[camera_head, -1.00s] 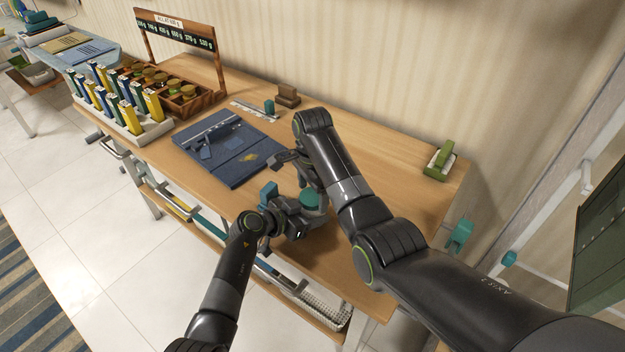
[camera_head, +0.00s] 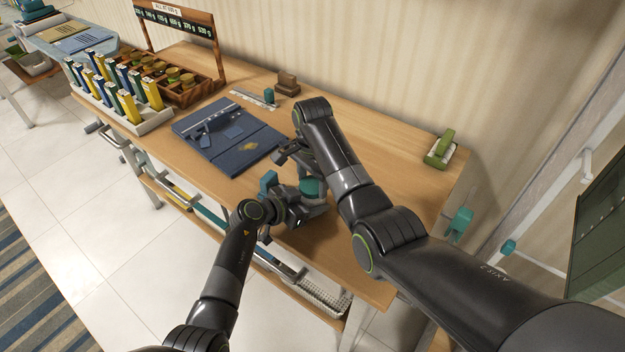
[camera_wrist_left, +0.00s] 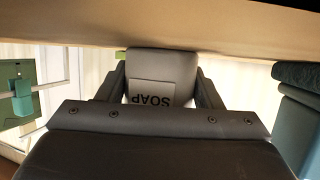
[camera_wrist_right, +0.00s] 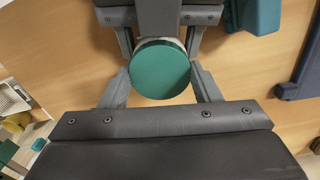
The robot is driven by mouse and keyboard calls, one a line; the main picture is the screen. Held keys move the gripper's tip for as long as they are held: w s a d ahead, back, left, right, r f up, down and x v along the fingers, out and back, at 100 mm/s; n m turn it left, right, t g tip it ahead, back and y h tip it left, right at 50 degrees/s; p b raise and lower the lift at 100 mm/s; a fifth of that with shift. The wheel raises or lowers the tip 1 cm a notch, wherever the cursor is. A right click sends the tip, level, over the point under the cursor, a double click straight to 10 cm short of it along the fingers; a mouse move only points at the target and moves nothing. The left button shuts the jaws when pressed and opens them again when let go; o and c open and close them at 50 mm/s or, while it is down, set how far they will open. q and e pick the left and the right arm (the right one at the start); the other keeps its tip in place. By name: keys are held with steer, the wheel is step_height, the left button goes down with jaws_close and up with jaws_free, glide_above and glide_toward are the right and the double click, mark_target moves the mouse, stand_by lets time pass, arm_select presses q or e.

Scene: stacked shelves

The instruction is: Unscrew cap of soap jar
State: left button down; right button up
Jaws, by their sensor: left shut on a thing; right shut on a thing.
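The soap jar (camera_wrist_left: 160,78) is pale grey with a "SOAP" label, which reads upside down in the left wrist view. My left gripper (camera_head: 303,208) is shut around the jar's body at the front of the wooden table. The round teal cap (camera_wrist_right: 160,68) sits between the fingers of my right gripper (camera_wrist_right: 162,84), which is shut on it from above. The cap also shows in the head view (camera_head: 310,187). A thin pale rim shows under the cap's edge; whether the cap is loose from the jar, I cannot tell. The grippers hide most of the jar in the head view.
A dark blue folder (camera_head: 222,148) lies left of the jar. A teal block (camera_head: 268,182) stands close to my left gripper. A green item (camera_head: 440,148) sits at the right; the table between is mostly clear.

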steer(key=n, duration=0.8)
steer(key=o, duration=1.1)
steer(key=shift+r, duration=2.3)
steer(key=shift+c, duration=0.4)
steer(key=m, duration=0.1)
steer(key=r+m, duration=0.1)
steer(key=m, duration=0.2)
steer(key=shift+r, duration=0.3)
steer(key=m, duration=0.2)
steer(key=r+m, duration=0.1)
steer(key=m, duration=0.3)
steer(key=shift+r, duration=0.35)
steer(key=shift+f, duration=3.95)
